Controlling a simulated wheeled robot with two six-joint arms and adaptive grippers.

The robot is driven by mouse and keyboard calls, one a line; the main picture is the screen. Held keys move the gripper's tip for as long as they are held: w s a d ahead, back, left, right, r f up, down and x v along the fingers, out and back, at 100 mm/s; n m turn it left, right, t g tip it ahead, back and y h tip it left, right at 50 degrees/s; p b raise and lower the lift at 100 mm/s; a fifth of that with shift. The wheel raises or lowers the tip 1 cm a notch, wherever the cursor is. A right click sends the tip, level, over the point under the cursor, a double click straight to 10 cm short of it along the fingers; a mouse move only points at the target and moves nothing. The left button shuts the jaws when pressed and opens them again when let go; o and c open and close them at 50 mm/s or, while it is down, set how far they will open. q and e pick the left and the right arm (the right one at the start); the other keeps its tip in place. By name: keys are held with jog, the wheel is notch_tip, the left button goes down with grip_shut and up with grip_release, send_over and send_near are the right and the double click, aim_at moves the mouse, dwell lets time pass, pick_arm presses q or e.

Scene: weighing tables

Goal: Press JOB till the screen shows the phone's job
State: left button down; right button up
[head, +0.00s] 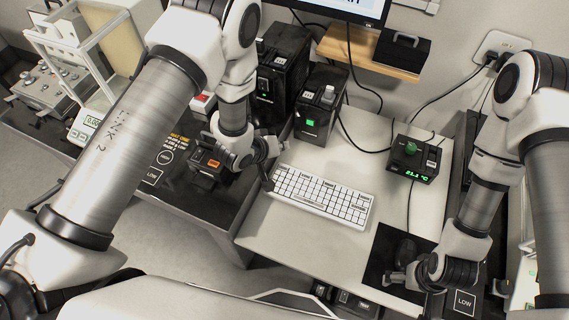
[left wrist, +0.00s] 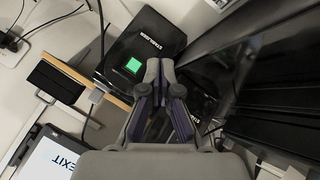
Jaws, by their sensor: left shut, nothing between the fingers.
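The screen (head: 345,8) is at the top of the head view, mostly cut off; its job text cannot be read. In the left wrist view part of a screen (left wrist: 38,160) shows the word EXIT. I cannot make out a button marked JOB or a phone.
A black device with an orange light (head: 212,163) stands left of my left gripper. Black boxes (head: 318,102) stand behind the keyboard. The white tabletop before the keyboard is clear.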

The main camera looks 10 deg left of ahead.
aim_at(281, 169)
pick_arm(q)
jog(key=f+b, duration=0.1)
jog(key=w+f+b, duration=0.1)
jog(key=f, duration=0.1)
jog(key=shift+a+f, duration=0.15)
jog(key=shift+f, duration=0.1)
pick_arm(e)
jog(key=f, duration=0.1)
jog(key=w+f, duration=0.1)
jog(key=shift+a+f, duration=0.1)
jog(key=shift+f, duration=0.3)
pick_arm(q)
jog(key=f+b, duration=0.5)
jog(key=shift+s+f, duration=0.2)
jog(key=shift+f, duration=0.05)
pick_arm(e)
notch_tip(281, 169, down, 4)
jog(key=shift+s+f, duration=0.1)
jog(key=shift+f, duration=0.15)
pick_arm(q)
jog(key=shift+f, duration=0.2)
pick_arm(e)
jog(key=shift+f, duration=0.15)
pick_arm(q)
jog(key=shift+r, duration=0.1)
jog(key=shift+f+b, duration=0.35)
jog(key=shift+f, duration=0.15)
pick_arm(e)
jog(key=shift+f, duration=0.15)
